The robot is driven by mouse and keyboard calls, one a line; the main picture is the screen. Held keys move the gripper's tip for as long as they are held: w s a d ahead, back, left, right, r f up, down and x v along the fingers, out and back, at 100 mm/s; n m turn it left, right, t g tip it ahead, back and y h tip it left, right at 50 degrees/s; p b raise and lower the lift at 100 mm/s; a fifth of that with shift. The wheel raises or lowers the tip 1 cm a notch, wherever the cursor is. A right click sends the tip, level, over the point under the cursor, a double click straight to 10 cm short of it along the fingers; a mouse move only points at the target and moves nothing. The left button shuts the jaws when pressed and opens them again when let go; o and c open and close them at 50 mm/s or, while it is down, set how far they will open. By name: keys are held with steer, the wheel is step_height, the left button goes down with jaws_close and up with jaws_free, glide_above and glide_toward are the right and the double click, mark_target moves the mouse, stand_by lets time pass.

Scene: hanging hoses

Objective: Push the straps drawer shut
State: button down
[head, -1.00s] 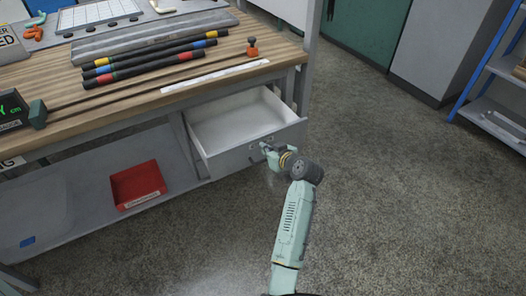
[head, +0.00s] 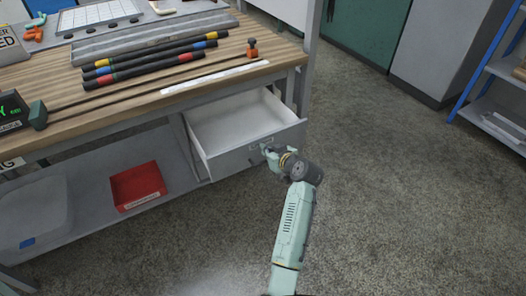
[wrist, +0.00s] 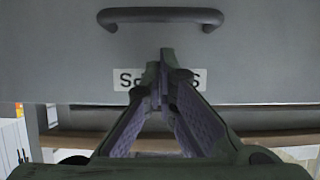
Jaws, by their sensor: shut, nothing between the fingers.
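The drawer (head: 228,163) under the workbench stands open, and its pale inside looks empty. Its grey front fills the upper part of the wrist view (wrist: 60,60), with a dark bar handle (wrist: 160,15) at the top. A white label (wrist: 127,77) sits by the handle; it starts and ends with S, and my fingers hide its middle. My gripper (head: 264,149) is at the drawer front, and in the wrist view its fingers (wrist: 163,55) are shut and empty, pointing at the label. I cannot tell whether the fingertips touch the front.
The wooden bench top (head: 120,110) carries dark rods with coloured bands (head: 150,62) and a white strip (head: 215,76). A red bin (head: 138,187) sits on the lower shelf left of the drawer. The floor (head: 400,180) to the right is clear up to a blue-posted shelf (head: 490,115).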

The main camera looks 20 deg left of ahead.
stand_by(0.3)
steer(key=w+a+b, duration=0.2)
steer(key=w+a, duration=0.1)
steer(key=w+a+b, duration=0.2)
steer(key=a, duration=0.2)
steer(key=w+a+b, duration=0.2)
steer(key=w+a, duration=0.1)
steer(key=a, duration=0.1)
steer(key=shift+w+f, duration=0.1)
steer(key=shift+w, duration=0.2)
steer(key=w+a+b, duration=0.2)
steer(key=a+b, duration=0.1)
steer(key=w+a+b, duration=0.2)
steer(key=b, duration=0.1)
steer(key=w+a+b, duration=0.2)
steer(key=a+b, duration=0.1)
steer(key=shift+w+a+f, duration=0.1)
steer(key=shift+w+a, duration=0.3)
steer(key=shift+s+d+r+p, duration=0.3)
steer(key=shift+d+p, duration=0.15)
steer(key=shift+p, duration=0.3)
steer(key=shift+s+d+f+p, duration=0.1)
steer(key=shift+s+d+p, duration=0.8)
steer(key=shift+d, duration=0.3)
steer(key=shift+s+d+r+p, duration=0.1)
steer(key=shift+s+d+p, duration=0.65)
steer(key=shift+s+d, duration=0.3)
steer(key=shift+s+d+f+p, duration=0.1)
steer(key=shift+s+d+p, duration=0.75)
steer(key=shift+d, duration=0.45)
